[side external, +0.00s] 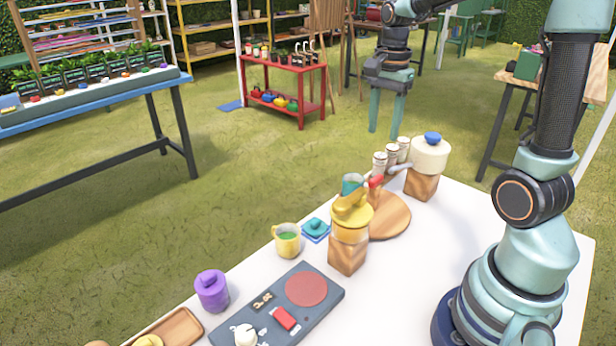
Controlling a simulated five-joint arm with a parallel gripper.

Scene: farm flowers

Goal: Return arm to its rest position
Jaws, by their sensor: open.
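My gripper (385,128) hangs at the upper middle of the side external view, with its two teal fingers pointing down. The fingers are apart and nothing is between them. It appears high up, behind the white table's far edge in the picture. My arm rises from its base at the right of the table. The top of the arm is cut off by the picture's upper edge.
The white table (405,290) holds a yellow-topped wooden block (348,240), a white jar with a blue knob (428,160), a round board (390,217), a yellow mug (287,240), a purple jar (212,291) and a dark tray (328,283). A red shelf (285,70) stands behind on grass.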

